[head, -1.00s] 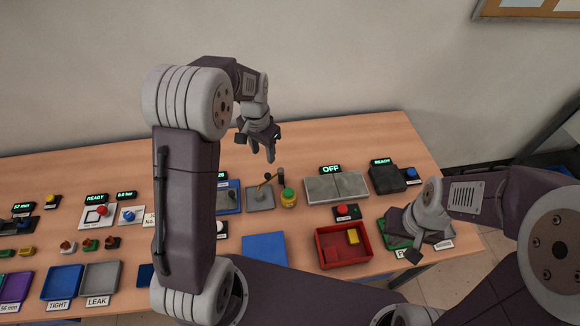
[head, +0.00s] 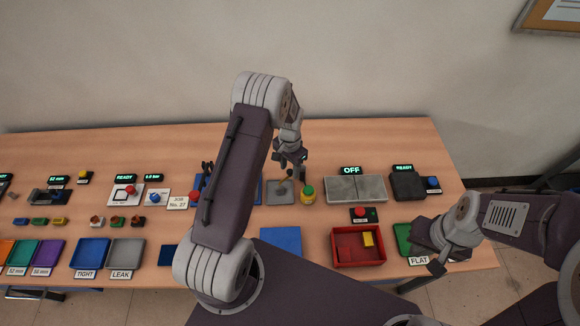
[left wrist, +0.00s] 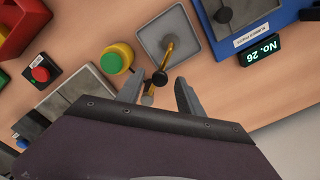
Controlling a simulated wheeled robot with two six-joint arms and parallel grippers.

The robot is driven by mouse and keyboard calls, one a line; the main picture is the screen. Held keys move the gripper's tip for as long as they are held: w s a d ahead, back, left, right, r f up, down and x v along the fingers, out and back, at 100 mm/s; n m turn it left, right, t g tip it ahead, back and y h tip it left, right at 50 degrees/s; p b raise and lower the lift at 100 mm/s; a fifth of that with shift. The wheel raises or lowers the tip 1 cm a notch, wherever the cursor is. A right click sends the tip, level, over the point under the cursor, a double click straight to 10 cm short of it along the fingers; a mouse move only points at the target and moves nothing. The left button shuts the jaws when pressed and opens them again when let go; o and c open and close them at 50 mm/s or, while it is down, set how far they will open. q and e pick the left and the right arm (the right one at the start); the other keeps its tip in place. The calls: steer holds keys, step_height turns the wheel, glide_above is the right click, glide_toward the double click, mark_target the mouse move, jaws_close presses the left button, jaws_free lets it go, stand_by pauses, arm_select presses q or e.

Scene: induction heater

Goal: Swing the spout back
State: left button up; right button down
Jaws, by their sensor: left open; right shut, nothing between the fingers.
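The brass spout (left wrist: 168,58) stands on a square grey plate (left wrist: 151,36) in the left wrist view. A dark ball (left wrist: 160,78) and a grey cylinder end (left wrist: 148,96) show at its near end. In the head view the grey plate (head: 275,198) lies mid-table, and my gripper hides most of the spout. My left gripper (head: 289,178) is open just above it. In the left wrist view its fingers (left wrist: 159,92) lie on either side of the spout's near end, with no clear contact. My right gripper (head: 437,266) is shut and empty at the table's front right.

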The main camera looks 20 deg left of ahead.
arm_select(q)
steer(key=shift+f, duration=0.1)
jaws_close()
stand_by(1.4)
